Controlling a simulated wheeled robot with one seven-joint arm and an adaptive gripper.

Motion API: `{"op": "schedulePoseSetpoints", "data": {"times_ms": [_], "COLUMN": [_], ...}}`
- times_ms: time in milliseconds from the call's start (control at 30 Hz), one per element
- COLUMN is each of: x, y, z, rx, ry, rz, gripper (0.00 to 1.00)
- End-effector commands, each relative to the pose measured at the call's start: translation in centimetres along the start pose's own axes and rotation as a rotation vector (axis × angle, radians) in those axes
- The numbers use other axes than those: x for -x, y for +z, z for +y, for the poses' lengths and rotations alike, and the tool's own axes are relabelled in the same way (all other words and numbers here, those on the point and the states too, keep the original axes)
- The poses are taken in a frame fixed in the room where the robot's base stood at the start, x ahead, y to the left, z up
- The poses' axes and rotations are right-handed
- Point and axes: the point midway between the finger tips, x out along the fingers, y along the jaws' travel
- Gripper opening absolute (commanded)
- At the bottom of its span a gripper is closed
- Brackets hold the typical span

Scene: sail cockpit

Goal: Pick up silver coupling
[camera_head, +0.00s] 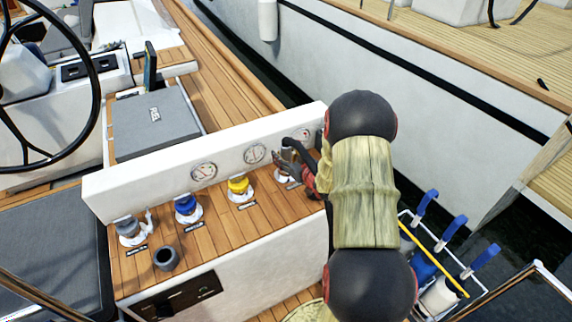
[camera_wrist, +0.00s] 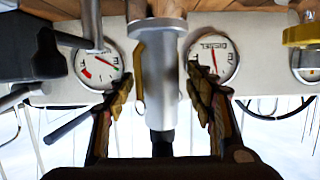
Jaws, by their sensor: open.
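The silver coupling (camera_wrist: 160,80) is a metallic cylinder with a brass-coloured lever on its side and a dark end, in the middle of the wrist view. My gripper (camera_wrist: 160,95) is open, with one finger on each side of the coupling. Gaps show between the fingers and the metal, so it is not gripped. In the head view my gripper (camera_head: 287,160) is at the right end of the wooden counter, in front of the gauge panel. There the coupling is mostly hidden by my gripper and arm.
The white gauge panel (camera_head: 110,195) stands behind the counter. A yellow-capped fitting (camera_head: 239,186), a blue-capped fitting (camera_head: 186,206) and a grey fitting (camera_head: 129,228) line the counter. A dark cup (camera_head: 166,258) stands near its front-left edge. A rack (camera_head: 440,250) with blue-handled items is at right.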

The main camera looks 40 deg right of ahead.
Motion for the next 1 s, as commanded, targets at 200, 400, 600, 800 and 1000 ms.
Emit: {"op": "schedulePoseSetpoints", "data": {"times_ms": [200,400,600,800,1000], "x": [-0.19,-0.17,-0.16,-0.16,-0.16], "y": [-0.19,-0.18,-0.17,-0.16,-0.16], "z": [0.02,0.02,0.02,0.03,0.03], "rx": [0.001,0.001,0.001,0.001,0.001], "ry": [0.000,0.000,0.000,0.000,0.000], "rz": [0.002,0.002,0.002,0.001,0.001], "gripper": [0.55,0.44,0.32,0.21,0.10]}}
